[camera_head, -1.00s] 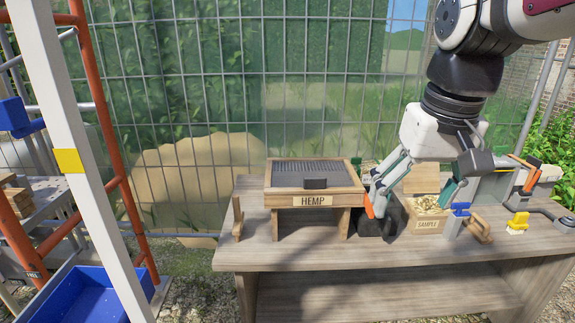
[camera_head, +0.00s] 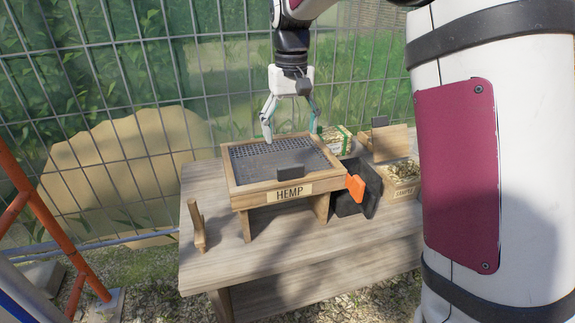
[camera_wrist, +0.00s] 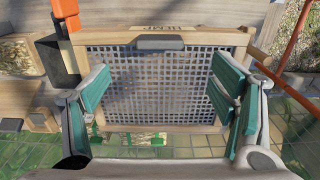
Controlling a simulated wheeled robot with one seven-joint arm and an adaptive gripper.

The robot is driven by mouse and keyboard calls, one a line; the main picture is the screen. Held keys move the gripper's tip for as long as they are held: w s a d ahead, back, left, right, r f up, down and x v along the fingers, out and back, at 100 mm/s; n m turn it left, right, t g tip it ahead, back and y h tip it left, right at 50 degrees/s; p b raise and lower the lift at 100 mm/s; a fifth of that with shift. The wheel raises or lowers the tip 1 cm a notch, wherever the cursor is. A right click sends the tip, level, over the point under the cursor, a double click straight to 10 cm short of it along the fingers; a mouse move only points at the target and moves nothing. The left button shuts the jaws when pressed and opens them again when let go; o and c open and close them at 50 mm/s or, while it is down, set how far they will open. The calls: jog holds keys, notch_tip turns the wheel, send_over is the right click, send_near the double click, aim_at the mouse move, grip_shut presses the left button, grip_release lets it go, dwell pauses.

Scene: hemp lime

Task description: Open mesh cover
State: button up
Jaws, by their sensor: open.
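The mesh cover (camera_head: 258,163) is a dark grey grid that lies flat and closed in a wooden frame on a raised box labelled HEMP (camera_head: 291,193). A dark block-shaped handle (camera_head: 290,172) sits at its front edge. In the wrist view the mesh (camera_wrist: 155,75) fills the middle, with the handle (camera_wrist: 160,43) at its top edge. My gripper (camera_head: 291,134) is open and empty, pointing down above the back part of the cover. In the wrist view its teal-padded fingers (camera_wrist: 160,98) are spread wide over the mesh, away from the handle.
A black item with an orange part (camera_head: 357,189) stands close to the box's right side. A sample box (camera_head: 401,183) of hemp is further right. A wire fence (camera_head: 130,90) runs behind.

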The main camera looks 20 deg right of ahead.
aim_at(291, 166)
notch_tip(291, 166, down, 11)
jog(key=shift+r, duration=0.15)
jog(key=shift+c, duration=0.3)
